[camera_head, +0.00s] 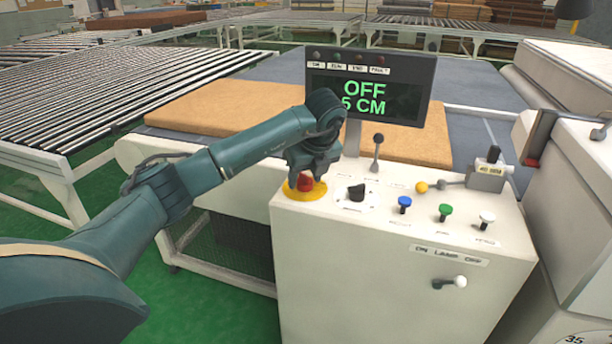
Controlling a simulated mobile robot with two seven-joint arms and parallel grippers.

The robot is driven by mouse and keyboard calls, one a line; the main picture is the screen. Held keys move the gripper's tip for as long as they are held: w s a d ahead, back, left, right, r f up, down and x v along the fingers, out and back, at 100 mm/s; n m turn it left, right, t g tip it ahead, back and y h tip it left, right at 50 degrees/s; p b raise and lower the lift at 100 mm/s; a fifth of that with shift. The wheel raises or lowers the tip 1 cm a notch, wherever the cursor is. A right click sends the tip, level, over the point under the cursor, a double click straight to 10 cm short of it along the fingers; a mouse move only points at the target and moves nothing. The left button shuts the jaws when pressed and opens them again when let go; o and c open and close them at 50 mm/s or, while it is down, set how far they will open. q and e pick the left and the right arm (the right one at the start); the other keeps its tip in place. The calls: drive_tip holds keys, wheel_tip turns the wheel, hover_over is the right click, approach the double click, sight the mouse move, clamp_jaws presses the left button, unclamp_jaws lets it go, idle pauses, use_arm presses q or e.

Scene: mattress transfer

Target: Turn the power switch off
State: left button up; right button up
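A white control console (400,270) stands in front of me with several controls on its top. My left gripper (307,172) points down at the red mushroom button (305,184) on a yellow base at the console's left corner. Its fingertips are at or just above the button; I cannot tell if they touch it or how far apart they are. A black knob (356,193) sits just right of it. A lever switch (452,283) on the front face is labelled ON, LASER, OFF. The labels on top are too small to tell which control is the power switch. My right gripper is out of view.
A screen (408,90) behind the console reads OFF and 5 CM. A joystick (377,150), blue (404,204), green (445,212) and white (486,219) knobs stand close by. A lever box (487,172) is at the right. A brown slab (210,110) lies behind.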

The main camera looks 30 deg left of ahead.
use_arm(q)
drive_tip(key=shift+o, duration=0.5)
drive_tip(key=shift+d+r, duration=0.1)
drive_tip(key=shift+r, duration=0.2)
drive_tip(key=p+v, duration=0.1)
drive_tip(key=v, duration=1.1)
drive_tip(key=shift+r, duration=0.25)
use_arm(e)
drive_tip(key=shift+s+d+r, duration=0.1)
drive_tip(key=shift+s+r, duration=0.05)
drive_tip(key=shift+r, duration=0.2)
use_arm(q)
drive_tip(key=shift+s, duration=0.1)
